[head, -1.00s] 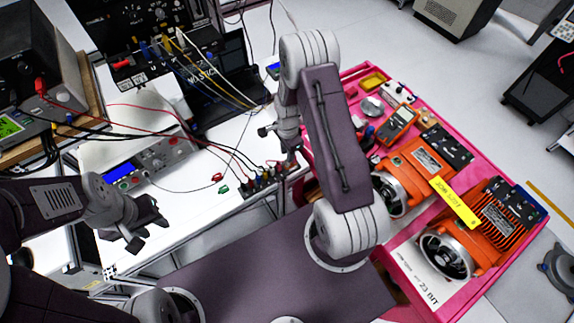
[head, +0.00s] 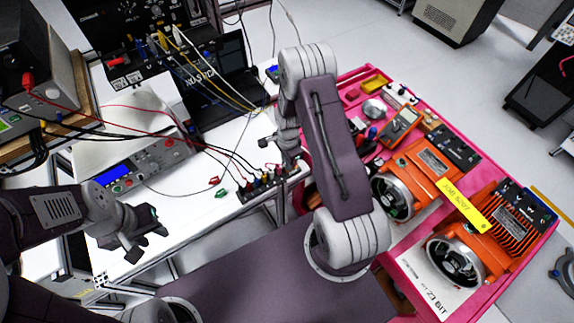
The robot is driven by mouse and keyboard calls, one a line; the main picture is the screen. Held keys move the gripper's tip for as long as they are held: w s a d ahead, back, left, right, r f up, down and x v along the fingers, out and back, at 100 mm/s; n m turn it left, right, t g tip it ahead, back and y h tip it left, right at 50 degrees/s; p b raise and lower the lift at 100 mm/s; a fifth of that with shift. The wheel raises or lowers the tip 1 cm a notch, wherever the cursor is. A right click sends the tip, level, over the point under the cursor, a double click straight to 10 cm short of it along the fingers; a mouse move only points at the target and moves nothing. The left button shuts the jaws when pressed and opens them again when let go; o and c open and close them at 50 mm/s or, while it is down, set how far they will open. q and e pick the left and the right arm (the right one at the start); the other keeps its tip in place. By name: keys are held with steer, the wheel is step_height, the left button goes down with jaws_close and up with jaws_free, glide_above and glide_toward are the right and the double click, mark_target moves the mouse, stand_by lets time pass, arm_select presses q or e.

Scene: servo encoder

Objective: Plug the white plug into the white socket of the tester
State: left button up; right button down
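A black instrument (head: 122,62) at the back left has several coloured plugs and leads in its front. A small black strip (head: 262,187) with several coloured plugs sits at the bench's front right edge. I cannot tell which of these is the tester, and I cannot make out the white plug or white socket. My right gripper (head: 277,153) is above the bench, just behind the strip, partly hidden by my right arm. Its fingers look apart, with nothing visible between them. My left gripper (head: 147,243) is open and empty at the bench's front left edge.
A red and a green clip (head: 221,193) lie on the white bench (head: 195,212). A power supply (head: 150,165) and a laptop (head: 225,70) stand behind. A pink cart (head: 415,268) at the right holds orange motors (head: 425,165) and a multimeter (head: 400,125). Leads cross the bench.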

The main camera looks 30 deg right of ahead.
steer(key=shift+r, duration=0.1)
stand_by(0.5)
steer(key=shift+r+p, duration=2.1)
steer(key=shift+r, duration=0.4)
steer(key=shift+f, duration=0.2)
steer(key=w+a+r+n+b, duration=0.1)
steer(key=a+r+n+b, duration=0.45)
steer(key=n+b, duration=0.2)
steer(key=s+n, duration=0.1)
steer(key=n, duration=0.2)
steer(key=s+n, duration=0.2)
steer(key=n, duration=0.1)
steer(key=s+a+n+b, duration=0.1)
steer(key=s+n, duration=0.1)
steer(key=n, duration=0.1)
steer(key=shift+s+r+n, duration=0.15)
steer(key=shift+n, duration=0.1)
